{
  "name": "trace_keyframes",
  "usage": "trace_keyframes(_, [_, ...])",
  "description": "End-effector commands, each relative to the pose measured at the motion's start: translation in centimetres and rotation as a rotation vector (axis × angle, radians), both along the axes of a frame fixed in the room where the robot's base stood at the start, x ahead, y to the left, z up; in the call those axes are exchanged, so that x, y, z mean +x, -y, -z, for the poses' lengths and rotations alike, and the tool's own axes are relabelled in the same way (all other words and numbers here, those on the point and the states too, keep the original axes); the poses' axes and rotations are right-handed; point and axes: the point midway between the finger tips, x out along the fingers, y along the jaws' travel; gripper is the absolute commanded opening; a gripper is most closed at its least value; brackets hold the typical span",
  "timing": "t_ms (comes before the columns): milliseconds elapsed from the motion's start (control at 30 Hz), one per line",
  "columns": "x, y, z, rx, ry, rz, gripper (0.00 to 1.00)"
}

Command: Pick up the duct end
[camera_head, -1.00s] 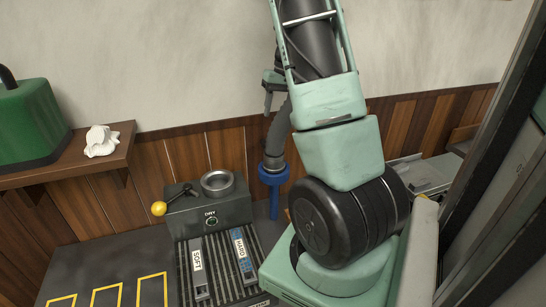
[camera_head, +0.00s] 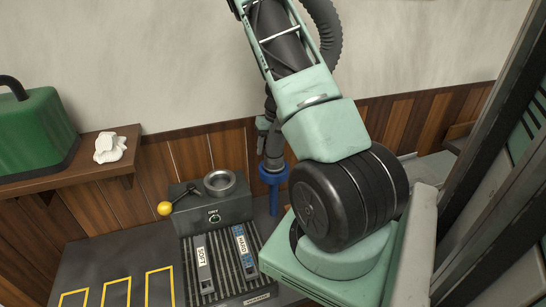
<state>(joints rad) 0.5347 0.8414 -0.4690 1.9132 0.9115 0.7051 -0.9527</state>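The duct end (camera_head: 275,157) is a dark grey, round piece seated at the top of a blue holder (camera_head: 274,176) on a blue post by the wall. It stands roughly upright. My gripper (camera_head: 262,143) is at the duct end, by its upper left side. It is small and dark here, partly hidden by my arm. I cannot tell whether its fingers touch or close on the duct end. A grey corrugated hose (camera_head: 326,32) arches behind my arm at the top; its run down to the duct end is hidden.
A grey machine (camera_head: 215,215) with a metal ring (camera_head: 219,183), a yellow-knobbed lever (camera_head: 165,208) and SOFT and HARD slots stands left of the holder. A wooden shelf (camera_head: 75,176) carries a green case (camera_head: 35,130) and white crumpled cloth (camera_head: 109,147). A dark frame (camera_head: 485,140) rises at right.

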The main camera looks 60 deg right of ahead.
Motion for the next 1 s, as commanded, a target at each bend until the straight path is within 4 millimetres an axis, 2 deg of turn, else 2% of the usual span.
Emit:
trace_keyframes(133, [0.08,-0.17,1.05,0.0,-0.002,0.001,0.47])
trace_keyframes(367, [0.14,-0.2,1.26,-0.001,0.001,0.001,0.47])
trace_keyframes(533, [0.14,-0.2,1.24,-0.001,0.001,0.0,0.03])
trace_keyframes(567, [0.14,-0.2,1.24,-0.001,0.001,0.0,0.0])
trace_keyframes(1000, [0.22,-0.16,0.75,-0.002,0.002,0.001,0.0])
